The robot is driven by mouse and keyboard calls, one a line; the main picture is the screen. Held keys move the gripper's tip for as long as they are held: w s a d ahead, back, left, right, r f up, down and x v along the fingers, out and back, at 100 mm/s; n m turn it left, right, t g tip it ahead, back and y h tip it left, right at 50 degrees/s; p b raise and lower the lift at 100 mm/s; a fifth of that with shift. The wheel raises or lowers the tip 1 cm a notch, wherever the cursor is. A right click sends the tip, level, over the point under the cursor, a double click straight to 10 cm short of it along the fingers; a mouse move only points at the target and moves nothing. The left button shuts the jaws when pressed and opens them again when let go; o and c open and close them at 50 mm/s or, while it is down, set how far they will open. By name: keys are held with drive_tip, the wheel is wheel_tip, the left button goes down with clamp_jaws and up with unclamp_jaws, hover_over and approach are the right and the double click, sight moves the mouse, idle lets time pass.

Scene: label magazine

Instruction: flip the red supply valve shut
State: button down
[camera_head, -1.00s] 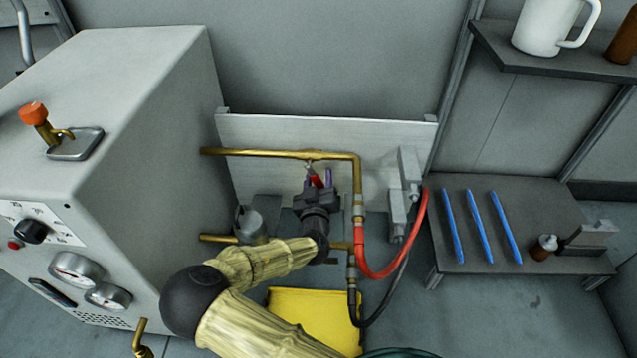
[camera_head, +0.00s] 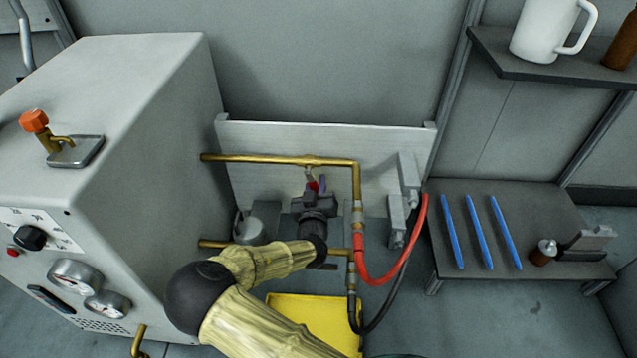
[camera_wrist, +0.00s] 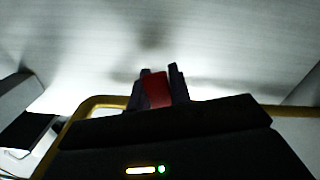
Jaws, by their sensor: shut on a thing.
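The red supply valve's handle (camera_wrist: 157,90) shows between my two dark fingers in the wrist view. In the head view only a small bit of the red handle (camera_head: 313,186) shows, just below the upper brass pipe (camera_head: 265,159). My gripper (camera_head: 317,183) is shut on the handle, in front of the pale backing plate. It also shows in the wrist view (camera_wrist: 160,88). The fingers and wrist hide much of the handle, and its exact angle is hard to tell.
A grey cabinet (camera_head: 150,130) with gauges stands at left. A red hose (camera_head: 366,275) and a black hose hang right of my gripper. A yellow box (camera_head: 310,310) sits below my arm. A low table (camera_head: 450,190) with blue sticks stands at right.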

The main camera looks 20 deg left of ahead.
drive_tip(key=shift+s+a+f+m+p, duration=0.15)
drive_tip(key=shift+a+m+p, duration=0.3)
drive_tip(key=shift+m, duration=0.55)
drive_tip(key=shift+s+a+f+m+p, duration=0.2)
drive_tip(key=shift+a+m, duration=0.3)
drive_tip(key=shift+m, duration=0.5)
drive_tip(key=shift+r, duration=0.1)
drive_tip(key=c, duration=1.3)
unclamp_jaws()
drive_tip(key=shift+w, duration=0.15)
